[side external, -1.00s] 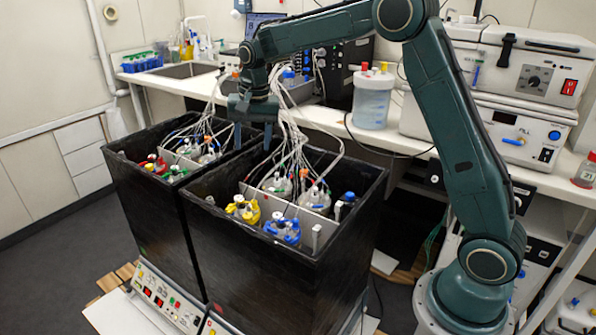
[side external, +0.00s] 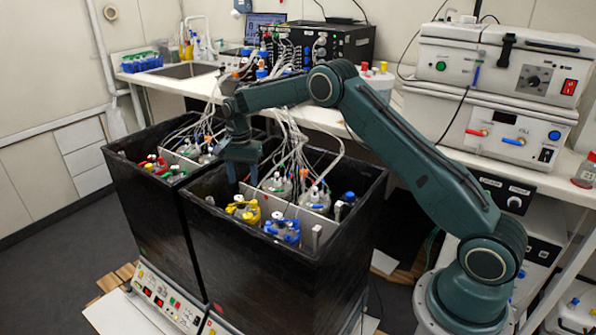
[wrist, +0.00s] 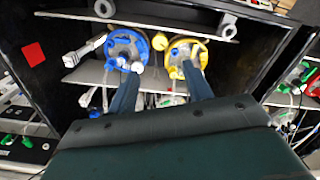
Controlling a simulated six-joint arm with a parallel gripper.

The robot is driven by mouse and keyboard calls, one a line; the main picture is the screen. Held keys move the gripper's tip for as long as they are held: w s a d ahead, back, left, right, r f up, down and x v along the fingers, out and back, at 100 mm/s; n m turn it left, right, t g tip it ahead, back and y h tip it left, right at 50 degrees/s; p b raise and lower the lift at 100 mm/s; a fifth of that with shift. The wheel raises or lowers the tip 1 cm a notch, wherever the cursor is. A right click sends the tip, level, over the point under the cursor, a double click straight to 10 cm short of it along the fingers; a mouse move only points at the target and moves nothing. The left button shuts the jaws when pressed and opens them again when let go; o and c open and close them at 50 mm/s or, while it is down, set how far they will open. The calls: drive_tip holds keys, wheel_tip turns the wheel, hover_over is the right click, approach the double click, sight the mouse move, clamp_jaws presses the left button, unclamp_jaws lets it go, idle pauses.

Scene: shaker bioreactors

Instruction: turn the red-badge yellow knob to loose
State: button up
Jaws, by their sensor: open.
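A yellow knob-topped vessel head (side external: 243,209) sits in the front left of the nearer black box (side external: 290,275). In the wrist view the yellow head (wrist: 186,47) is near the top, beside a blue head (wrist: 126,45). A red square badge (wrist: 34,54) is on the box wall at the left of the wrist view. My gripper (side external: 242,181) is open and points down over the box, above and behind the yellow head in the side view. In the wrist view my gripper (wrist: 160,72) has its fingertips overlapping the lower edges of the blue and yellow heads; contact cannot be told.
The blue head (side external: 283,230) stands right of the yellow one. White tubes (side external: 293,140) hang behind them, over clear-topped vessels. A second black box (side external: 150,200) with red and green caps is at the left. Pale dividers and the box rims stand close around.

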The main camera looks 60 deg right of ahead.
sight(247, 215)
drive_tip(key=shift+f, duration=0.1)
wheel_tip(247, 215, down, 14)
drive_tip(key=shift+r, duration=0.25)
idle(0.5)
drive_tip(key=c, duration=1)
